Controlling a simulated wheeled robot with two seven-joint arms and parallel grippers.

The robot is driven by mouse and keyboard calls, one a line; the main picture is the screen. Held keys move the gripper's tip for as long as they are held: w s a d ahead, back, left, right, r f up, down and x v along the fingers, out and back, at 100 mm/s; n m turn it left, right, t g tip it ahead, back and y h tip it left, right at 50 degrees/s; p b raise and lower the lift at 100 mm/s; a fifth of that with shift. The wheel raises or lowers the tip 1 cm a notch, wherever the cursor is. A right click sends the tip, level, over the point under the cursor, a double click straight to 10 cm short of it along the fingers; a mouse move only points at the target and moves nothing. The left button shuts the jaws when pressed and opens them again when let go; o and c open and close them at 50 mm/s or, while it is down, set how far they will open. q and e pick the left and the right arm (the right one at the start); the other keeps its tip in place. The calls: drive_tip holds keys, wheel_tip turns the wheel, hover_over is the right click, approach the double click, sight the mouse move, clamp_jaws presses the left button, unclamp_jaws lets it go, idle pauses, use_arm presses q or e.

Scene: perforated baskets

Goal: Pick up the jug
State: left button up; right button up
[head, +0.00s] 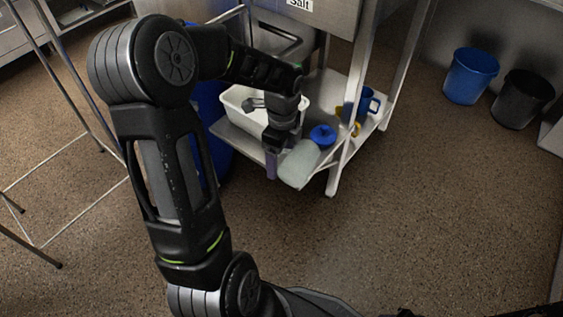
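A blue jug-like vessel with a side handle (367,103) stands at the right end of the low metal shelf (226,129). A pale translucent container (300,164) lies tilted at the shelf's front edge; I cannot tell whether it is a jug. My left gripper (277,142) points down just left of the pale container, close to it. Its fingers are small and dark, so I cannot tell whether they are open, shut or touching the container. My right gripper is not in view.
A white tub (235,98) stands on the shelf behind my gripper. A round blue item (322,135) and yellow items (353,128) sit to the right. Metal legs (345,150) rise at the corner. A blue bin (471,76) and black bin (522,98) stand on open floor.

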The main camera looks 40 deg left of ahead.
use_arm(q)
wheel_tip(320, 180, up, 4)
drive_tip(key=shift+r+p, duration=0.1)
drive_tip(key=shift+p, duration=0.4)
idle(0.5)
